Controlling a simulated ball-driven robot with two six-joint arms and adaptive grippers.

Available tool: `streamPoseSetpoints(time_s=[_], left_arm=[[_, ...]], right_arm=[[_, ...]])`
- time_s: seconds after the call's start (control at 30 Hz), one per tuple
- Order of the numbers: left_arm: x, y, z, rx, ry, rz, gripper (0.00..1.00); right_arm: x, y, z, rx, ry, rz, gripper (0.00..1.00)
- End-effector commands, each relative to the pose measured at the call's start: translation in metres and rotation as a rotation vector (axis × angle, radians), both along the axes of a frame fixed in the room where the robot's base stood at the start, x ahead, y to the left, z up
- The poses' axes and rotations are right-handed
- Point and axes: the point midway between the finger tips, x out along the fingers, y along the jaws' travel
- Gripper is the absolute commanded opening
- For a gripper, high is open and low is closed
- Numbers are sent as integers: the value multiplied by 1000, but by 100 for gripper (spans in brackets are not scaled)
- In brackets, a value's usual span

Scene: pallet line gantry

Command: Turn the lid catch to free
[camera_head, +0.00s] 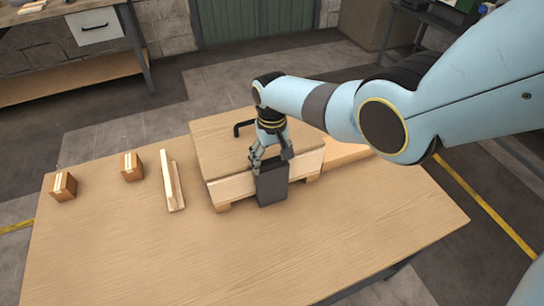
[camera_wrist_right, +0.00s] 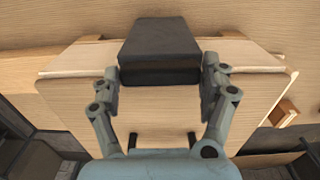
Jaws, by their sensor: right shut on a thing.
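The lid catch (camera_head: 272,187) looks like a dark grey block at the front edge of the wooden crate (camera_head: 232,187). It hangs down over the crate's front side, and in the right wrist view (camera_wrist_right: 160,50) it lies between the fingers. My right gripper (camera_head: 270,162) reaches down from above and is shut on the catch, one finger on each side. The crate's lid (camera_head: 222,140) is flat and lies on top. A black bar handle (camera_head: 238,128) stands on the lid, partly hidden by my right wrist. My left gripper is not in view.
The table's front is clear. A workbench (camera_head: 70,78) stands behind left.

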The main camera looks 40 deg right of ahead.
Motion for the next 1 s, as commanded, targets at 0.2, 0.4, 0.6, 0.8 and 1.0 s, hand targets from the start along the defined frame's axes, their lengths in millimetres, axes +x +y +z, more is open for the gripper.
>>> streamPoseSetpoints(time_s=[0.2,0.4,0.6,0.8,1.0], left_arm=[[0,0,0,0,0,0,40],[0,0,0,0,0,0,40],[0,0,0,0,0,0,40],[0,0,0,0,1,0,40],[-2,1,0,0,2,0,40]], right_arm=[[0,0,-1,0,1,-26,46],[0,0,-1,0,1,-28,46],[-1,0,-1,0,1,-28,85],[0,0,0,0,1,-26,100],[0,0,0,0,0,-26,100]])
